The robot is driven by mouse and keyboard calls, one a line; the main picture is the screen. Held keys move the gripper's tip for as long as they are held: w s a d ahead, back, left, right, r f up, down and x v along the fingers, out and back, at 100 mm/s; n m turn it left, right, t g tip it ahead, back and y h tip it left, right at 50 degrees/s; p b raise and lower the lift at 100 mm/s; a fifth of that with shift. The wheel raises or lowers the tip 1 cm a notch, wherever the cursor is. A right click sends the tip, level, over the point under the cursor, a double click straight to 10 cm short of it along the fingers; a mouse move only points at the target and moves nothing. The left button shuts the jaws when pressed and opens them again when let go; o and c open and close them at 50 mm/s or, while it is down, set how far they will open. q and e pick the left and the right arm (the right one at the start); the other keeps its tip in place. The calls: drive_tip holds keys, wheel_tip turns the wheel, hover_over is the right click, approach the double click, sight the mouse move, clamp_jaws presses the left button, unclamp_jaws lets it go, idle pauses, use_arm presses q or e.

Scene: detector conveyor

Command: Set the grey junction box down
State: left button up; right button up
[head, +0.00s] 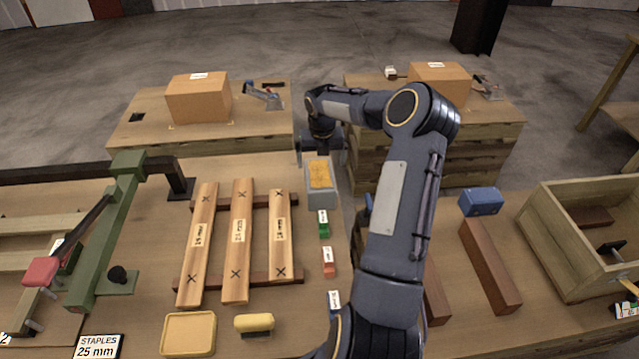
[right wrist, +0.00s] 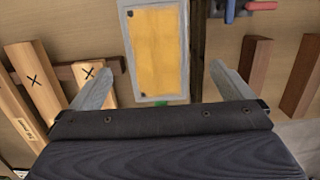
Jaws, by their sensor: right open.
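The grey junction box (head: 321,193), with a yellow-orange top panel, sits at the far right corner of the left workbench. It also shows in the right wrist view (right wrist: 128,50), top up, ahead of my fingertips and left of centre. My right gripper (head: 322,155) is open, its fingers spread wide at the far side of the box. In the right wrist view the fingers (right wrist: 162,85) hold nothing between them. Whether either finger touches the box I cannot tell. My left gripper is not in view.
Green (head: 323,224) and orange (head: 328,262) labelled blocks stand near the box. Wooden slats (head: 238,240) lie to its left. A dark gap separates the benches on the right. Cardboard boxes (head: 198,98) stand on the tables behind. A blue box (head: 481,202) is on the right bench.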

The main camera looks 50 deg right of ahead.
sight(319, 173)
drive_tip(key=f, duration=0.1)
drive_tip(key=f+p, duration=0.1)
drive_tip(key=f, duration=0.3)
drive_tip(key=shift+w, duration=0.3)
drive_tip(key=shift+r, duration=0.1)
drive_tip(key=c, duration=1.9)
drive_tip(key=shift+w+r, duration=0.1)
drive_tip(key=shift+c, duration=0.8)
drive_tip(key=shift+r, duration=0.1)
